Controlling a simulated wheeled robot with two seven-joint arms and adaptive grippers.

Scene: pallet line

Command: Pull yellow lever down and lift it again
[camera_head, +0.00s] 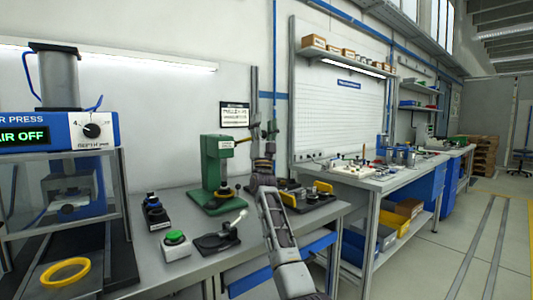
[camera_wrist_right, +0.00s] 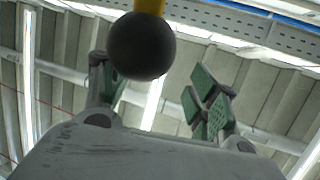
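The lever shows in the right wrist view as a round black knob (camera_wrist_right: 141,46) on a yellow shaft (camera_wrist_right: 150,6). My right gripper (camera_wrist_right: 155,88) is open, with one finger on each side below the knob. The knob appears apart from the finger pads, and nothing is held. In the head view my right gripper (camera_head: 263,165) is over the bench, just right of the green press (camera_head: 211,165). My left gripper is in neither view.
A press with an "AIR OFF" display (camera_head: 30,136) stands at the left, with a yellow ring (camera_head: 65,271) in front. A green button box (camera_head: 175,244), a small lever switch (camera_head: 217,240) and a vise (camera_head: 308,196) are on the bench. Floor is clear at the right.

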